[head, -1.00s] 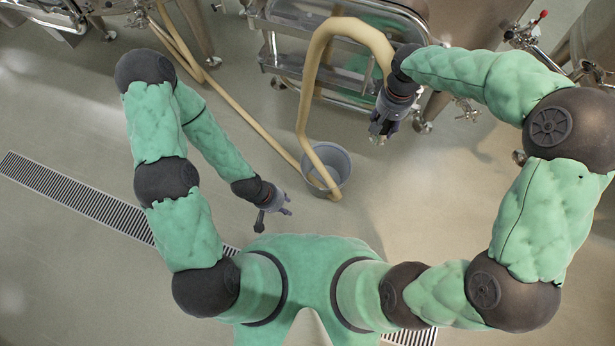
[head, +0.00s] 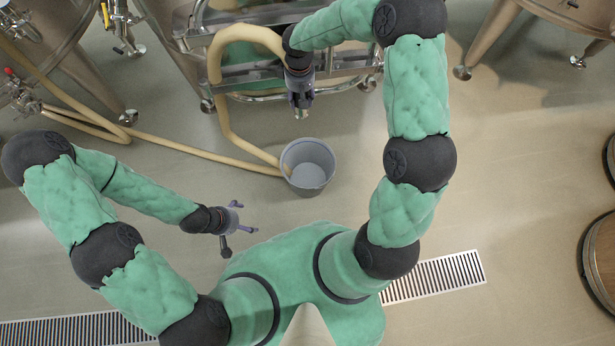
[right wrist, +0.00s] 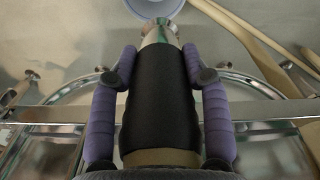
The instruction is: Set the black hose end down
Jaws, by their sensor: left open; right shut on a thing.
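The black hose end (right wrist: 155,95) lies between the fingers of my right gripper (right wrist: 160,82) in the right wrist view, with a shiny metal tip beyond it. In the head view my right gripper (head: 300,108) is over the front of the steel cart, shut on the hose end, which is largely hidden there. My left gripper (head: 238,228) is open and empty, low at the left of the bucket.
The steel cart (head: 262,72) has tubular rails and shelves under my right gripper. Steel vats on legs (head: 85,55) stand at the upper left. Wooden barrels (head: 600,260) stand at the right edge. The floor right of the bucket is clear, with a drain grate (head: 440,275).

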